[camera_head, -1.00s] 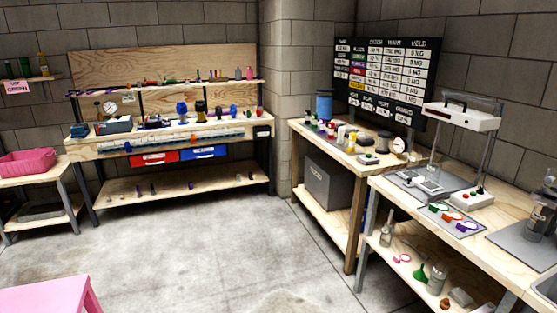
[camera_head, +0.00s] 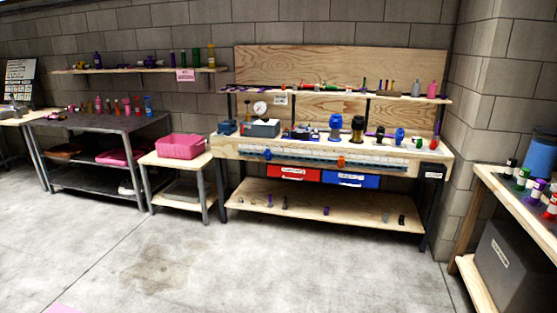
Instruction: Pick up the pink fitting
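I cannot make out a pink fitting for certain; items at this distance are too small. A pink bottle-like item (camera_head: 432,89) stands at the right end of the workbench's upper shelf. Several small reddish and pink upright items (camera_head: 117,106) stand on the dark table at the left. A pink bin (camera_head: 181,146) sits on a small wooden stand; its inside is mostly hidden. Neither of my grippers is in view.
A wooden workbench (camera_head: 240,149) stands against the back wall, with red (camera_head: 300,173) and blue (camera_head: 349,180) drawers. A wall shelf (camera_head: 140,70) holds bottles. A side table (camera_head: 488,178) with a grey box (camera_head: 515,270) stands at the right. The concrete floor (camera_head: 290,260) is clear.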

